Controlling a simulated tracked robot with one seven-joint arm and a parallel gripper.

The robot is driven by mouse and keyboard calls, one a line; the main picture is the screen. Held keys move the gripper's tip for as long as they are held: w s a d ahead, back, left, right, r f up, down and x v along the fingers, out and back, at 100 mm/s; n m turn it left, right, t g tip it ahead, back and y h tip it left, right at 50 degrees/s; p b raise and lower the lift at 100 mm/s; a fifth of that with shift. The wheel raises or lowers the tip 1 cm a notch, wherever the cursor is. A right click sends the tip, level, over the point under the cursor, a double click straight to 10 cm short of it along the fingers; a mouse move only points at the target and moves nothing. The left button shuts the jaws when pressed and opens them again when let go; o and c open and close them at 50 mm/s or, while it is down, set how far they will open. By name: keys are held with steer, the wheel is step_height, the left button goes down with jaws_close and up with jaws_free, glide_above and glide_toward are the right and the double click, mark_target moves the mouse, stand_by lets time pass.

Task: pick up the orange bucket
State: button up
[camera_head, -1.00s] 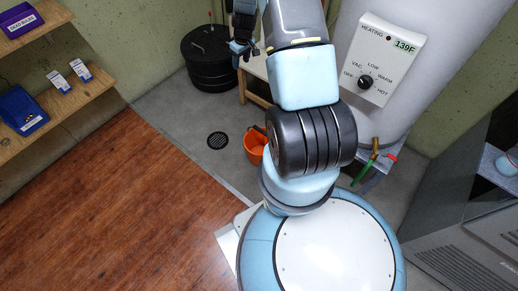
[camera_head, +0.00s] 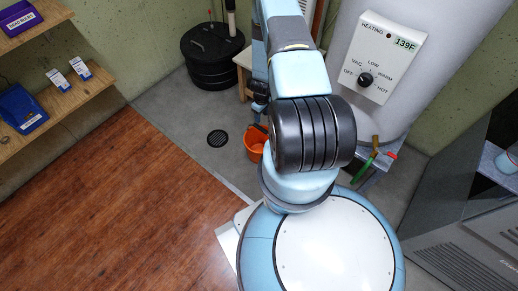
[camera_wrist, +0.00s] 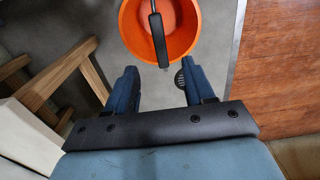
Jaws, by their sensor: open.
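The orange bucket (camera_head: 252,142) stands on the grey concrete floor, partly hidden by my arm in the head view. In the wrist view the bucket (camera_wrist: 186,44) is seen from above, cut off by the top edge, with its black handle lying across the opening. My gripper (camera_wrist: 158,76) is open and empty, its two blue fingers apart and pointing toward the near rim. The handle's lower end shows between the fingertips. In the head view my gripper (camera_head: 258,108) is mostly hidden behind my arm, just above the bucket.
A floor drain (camera_head: 217,138) lies left of the bucket. A black lidded tank (camera_head: 212,65) and a wooden stand (camera_head: 243,62) are behind it. The wooden floor (camera_head: 110,200) on the left is clear.

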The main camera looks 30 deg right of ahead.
mark_target(261, 128)
steer(key=shift+w+f, duration=0.2)
steer(key=shift+f, duration=6.35)
steer(key=shift+f, duration=0.25)
jaws_close()
